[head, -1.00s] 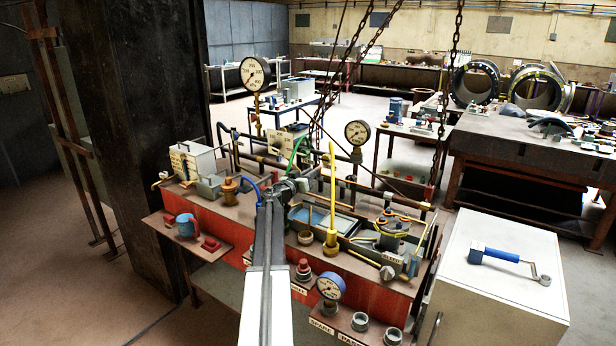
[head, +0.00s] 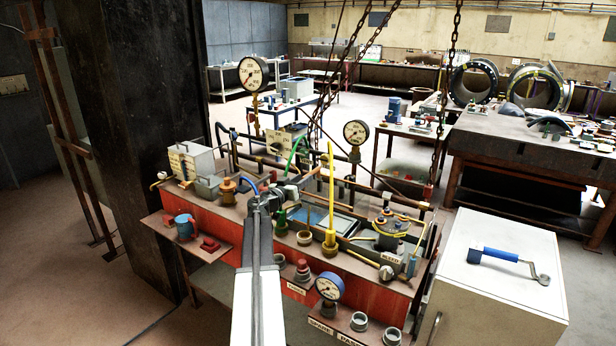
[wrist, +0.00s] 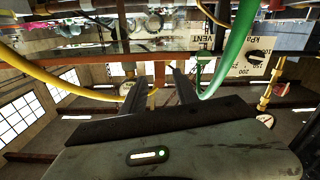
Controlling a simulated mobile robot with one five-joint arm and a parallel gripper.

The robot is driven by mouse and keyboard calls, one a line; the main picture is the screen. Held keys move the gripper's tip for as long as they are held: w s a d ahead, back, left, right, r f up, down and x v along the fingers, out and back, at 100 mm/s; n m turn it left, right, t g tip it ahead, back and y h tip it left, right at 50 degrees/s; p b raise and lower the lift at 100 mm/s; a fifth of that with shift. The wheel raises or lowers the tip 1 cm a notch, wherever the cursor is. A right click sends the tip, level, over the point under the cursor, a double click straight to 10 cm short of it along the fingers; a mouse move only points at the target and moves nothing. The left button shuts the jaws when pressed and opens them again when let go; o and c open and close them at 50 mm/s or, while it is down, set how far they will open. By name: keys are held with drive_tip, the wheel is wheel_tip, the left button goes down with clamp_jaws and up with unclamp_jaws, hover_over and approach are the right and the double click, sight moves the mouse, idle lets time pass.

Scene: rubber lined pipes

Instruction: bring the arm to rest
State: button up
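My arm (head: 258,262) reaches forward from the bottom of the head view over the red-fronted bench. Its end, with my gripper (head: 285,190), is above the bench top among fittings, and its fingers are hard to make out there. In the wrist view my gripper (wrist: 157,85) shows two dark fingers apart, with no held object visible between them. A green hose (wrist: 235,50) and a yellow hose (wrist: 50,78) curve close by the fingers in that view.
The bench (head: 330,262) carries a blue tray (head: 320,218), a yellow upright rod (head: 331,195), pressure gauges (head: 253,73) and small fittings. Chains (head: 445,110) hang above it. A white cabinet (head: 500,285) with a blue-handled tool (head: 505,255) stands at right. A dark pillar (head: 140,120) stands at left.

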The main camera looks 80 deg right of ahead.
drive_tip(key=shift+w+a, duration=0.2)
drive_tip(key=shift+a, duration=0.35)
